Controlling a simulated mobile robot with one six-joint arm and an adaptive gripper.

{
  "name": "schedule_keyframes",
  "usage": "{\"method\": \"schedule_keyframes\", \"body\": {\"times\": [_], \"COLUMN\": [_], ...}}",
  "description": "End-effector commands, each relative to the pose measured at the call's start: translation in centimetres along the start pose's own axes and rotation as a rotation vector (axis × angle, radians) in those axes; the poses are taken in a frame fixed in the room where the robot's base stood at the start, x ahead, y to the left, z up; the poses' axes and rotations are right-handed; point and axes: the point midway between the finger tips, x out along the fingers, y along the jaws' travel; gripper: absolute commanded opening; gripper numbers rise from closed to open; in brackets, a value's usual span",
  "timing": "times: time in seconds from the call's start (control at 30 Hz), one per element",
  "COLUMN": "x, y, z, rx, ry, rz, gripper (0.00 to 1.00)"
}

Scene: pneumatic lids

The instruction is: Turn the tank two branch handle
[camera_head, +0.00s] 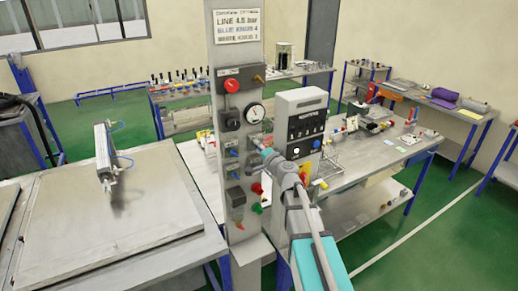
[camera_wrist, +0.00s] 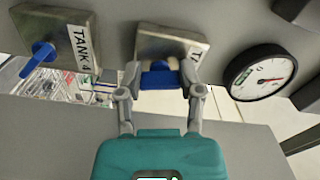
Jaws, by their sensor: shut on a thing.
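My gripper (camera_wrist: 160,88) is shut on a blue handle (camera_wrist: 162,77) in the wrist view, one finger on each side of it. In the head view my gripper (camera_head: 261,146) is at the upright panel (camera_head: 230,80), below the gauge; the held handle is hidden there.
A round gauge (camera_wrist: 261,72) is close on the right in the wrist view. In the head view, a red knob (camera_head: 232,86) and a green knob (camera_head: 257,208) are on the panel. A grey control box (camera_head: 302,105) stands close right. A flat-topped bench (camera_head: 100,215) is left.

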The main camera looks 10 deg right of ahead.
Motion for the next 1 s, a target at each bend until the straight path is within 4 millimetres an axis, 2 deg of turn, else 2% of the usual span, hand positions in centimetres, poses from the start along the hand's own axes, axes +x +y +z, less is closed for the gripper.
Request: {"method": "schedule_keyframes", "body": {"times": [1.0], "x": [0.04], "y": [-0.2], "z": [-0.05], "rx": [0.923], "ry": [-0.001], "rz": [0.0], "gripper": [0.0]}}
